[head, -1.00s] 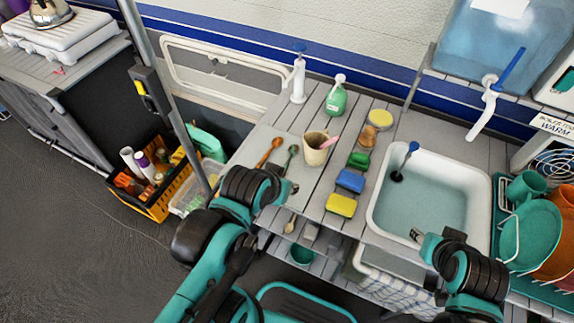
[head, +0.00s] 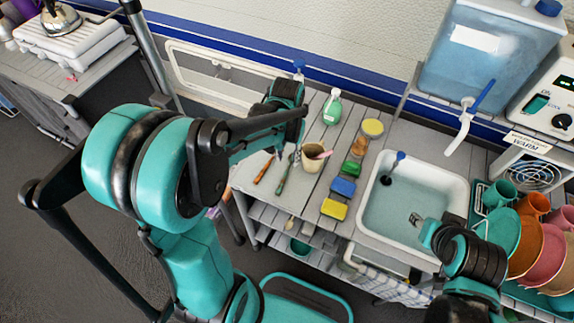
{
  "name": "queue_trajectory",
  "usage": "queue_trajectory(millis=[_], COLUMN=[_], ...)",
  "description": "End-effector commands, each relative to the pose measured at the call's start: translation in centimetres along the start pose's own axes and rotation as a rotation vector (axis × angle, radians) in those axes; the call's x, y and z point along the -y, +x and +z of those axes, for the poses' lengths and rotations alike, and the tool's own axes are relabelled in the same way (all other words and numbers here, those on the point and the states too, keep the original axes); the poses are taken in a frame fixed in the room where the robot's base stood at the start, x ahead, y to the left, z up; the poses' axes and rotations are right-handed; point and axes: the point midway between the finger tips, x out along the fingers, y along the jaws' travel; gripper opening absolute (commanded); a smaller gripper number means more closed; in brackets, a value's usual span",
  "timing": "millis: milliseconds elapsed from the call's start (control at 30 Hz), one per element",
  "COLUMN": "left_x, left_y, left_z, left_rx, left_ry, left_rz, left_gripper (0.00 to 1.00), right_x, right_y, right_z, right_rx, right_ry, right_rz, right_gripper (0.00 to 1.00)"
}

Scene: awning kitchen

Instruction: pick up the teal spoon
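The teal spoon (head: 284,178), dark green-teal, lies on the slatted counter left of the beige mug (head: 314,158). Its handle points toward the front edge, and its far end is partly covered by my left gripper. An orange-brown spoon (head: 263,171) lies just left of it, also partly covered. My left gripper (head: 284,151) hangs over the far ends of both spoons. Its fingers are small and mostly hidden by my arm, so I cannot tell its opening or whether it touches a spoon.
A green soap bottle (head: 332,106) stands behind the mug. A blue sponge (head: 343,187) and a yellow sponge (head: 334,209) lie right of it. The white sink (head: 452,226) holds water and a blue-tipped brush (head: 390,172). A dish rack with plates stands far right.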

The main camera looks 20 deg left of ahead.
Motion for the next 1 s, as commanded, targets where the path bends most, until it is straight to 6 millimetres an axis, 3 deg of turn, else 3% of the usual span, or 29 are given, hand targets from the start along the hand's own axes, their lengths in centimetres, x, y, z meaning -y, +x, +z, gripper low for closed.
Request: queue_trajectory(millis=[433, 700, 933, 1000], left_x=[0.2, 0.5, 0.5, 0.5], left_y=[4.2, 8.0, 8.1, 8.1], left_z=[-0.2, -0.3, -0.3, -0.3], left_rx=[0.017, 0.016, 0.016, 0.016], left_ry=[-0.002, -0.002, -0.002, -0.002], left_rz=[0.000, 0.000, 0.000, 0.000], left_gripper=[0.34, 0.34, 0.34, 0.18], right_x=[0.0, 0.0, 0.0, 0.0], right_y=[1.2, 2.8, 2.6, 2.6], right_z=[0.9, 2.0, 1.9, 1.9], right_rx=[0.000, 0.000, 0.000, 0.000], right_ry=[0.000, 0.000, 0.000, 0.000], right_rz=[0.000, 0.000, 0.000, 0.000], right_gripper=[0.40, 0.40, 0.40, 0.40])
